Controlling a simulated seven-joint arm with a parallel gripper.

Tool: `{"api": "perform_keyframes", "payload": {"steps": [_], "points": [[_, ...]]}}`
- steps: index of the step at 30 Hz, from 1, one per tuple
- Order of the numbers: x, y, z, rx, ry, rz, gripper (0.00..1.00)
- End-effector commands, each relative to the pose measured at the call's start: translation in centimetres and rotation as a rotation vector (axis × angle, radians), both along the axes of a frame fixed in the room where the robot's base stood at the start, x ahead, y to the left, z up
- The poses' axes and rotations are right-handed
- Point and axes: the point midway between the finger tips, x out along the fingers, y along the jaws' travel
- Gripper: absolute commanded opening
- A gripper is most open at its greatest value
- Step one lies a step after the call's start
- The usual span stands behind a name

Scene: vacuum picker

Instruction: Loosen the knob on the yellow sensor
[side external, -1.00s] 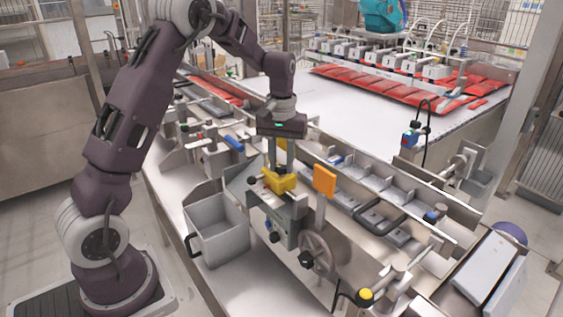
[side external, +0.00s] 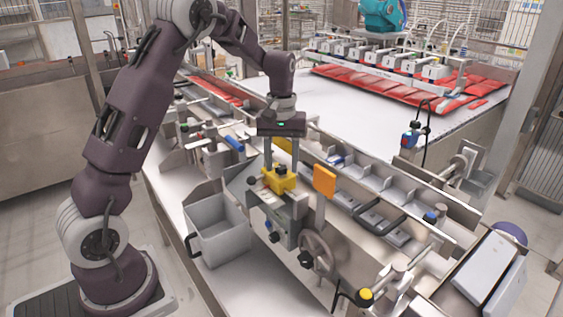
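The yellow sensor (side external: 280,180) sits on top of a grey bracket (side external: 275,213) beside the conveyor, near the middle of the side external view. My gripper (side external: 281,165) points straight down over it, its two fingers spread apart, one on each side of the sensor's top. The fingers look open, with nothing visibly held between them. The knob on the sensor is too small to make out clearly, and I cannot tell whether the fingertips touch the sensor.
An orange plate (side external: 324,181) stands upright just right of the sensor. A handwheel (side external: 317,249) is below it. An open grey bin (side external: 218,236) hangs at the left. Metal rails and dividers (side external: 365,180) run behind. Red packs (side external: 410,88) lie on the far belt.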

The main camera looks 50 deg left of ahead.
Motion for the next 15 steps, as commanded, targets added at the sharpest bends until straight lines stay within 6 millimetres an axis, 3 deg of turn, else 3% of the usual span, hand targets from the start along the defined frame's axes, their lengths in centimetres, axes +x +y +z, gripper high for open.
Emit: {"api": "perform_keyframes", "payload": {"steps": [9,15], "points": [[0.0,0.0,0.1,0.0,0.003,-0.002,0.49],[0.1,0.0,3.9,0.002,-0.003,-0.002,0.49]]}}
